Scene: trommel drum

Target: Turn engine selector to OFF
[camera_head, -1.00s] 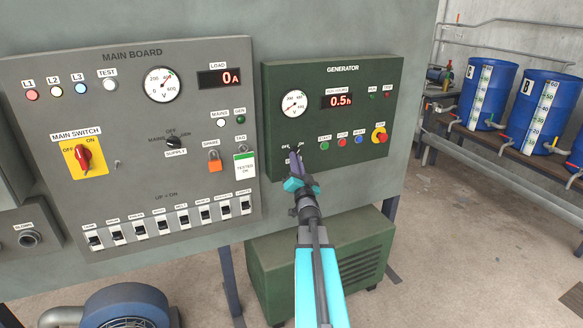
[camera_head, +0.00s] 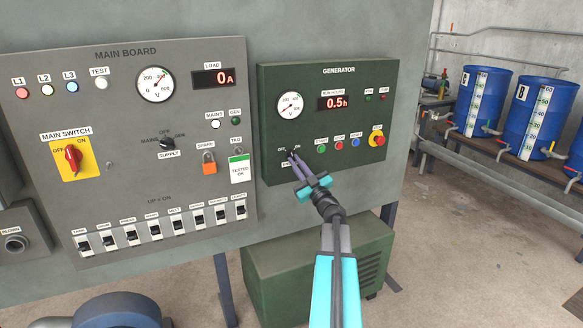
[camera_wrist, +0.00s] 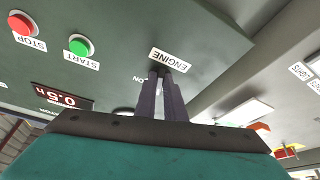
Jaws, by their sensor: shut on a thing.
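The engine selector (camera_head: 290,154) is a small dark knob at the lower left of the green generator panel (camera_head: 340,172), with OFF and ON labels above it. My gripper (camera_head: 294,159) reaches it from the lower right and is shut on it. In the wrist view the two purple fingers (camera_wrist: 162,80) meet the panel beside the ENGINE label (camera_wrist: 168,60). The fingers hide most of the knob, so its exact pointing is not clear. The ON label (camera_wrist: 137,79) shows; OFF is hidden in that view.
Green start (camera_head: 321,149), red stop (camera_head: 339,146) and blue (camera_head: 356,143) buttons sit right of the selector, with a red emergency button (camera_head: 377,140) beyond. The grey main board (camera_head: 120,110) is to the left. A green generator housing (camera_head: 300,250) stands below.

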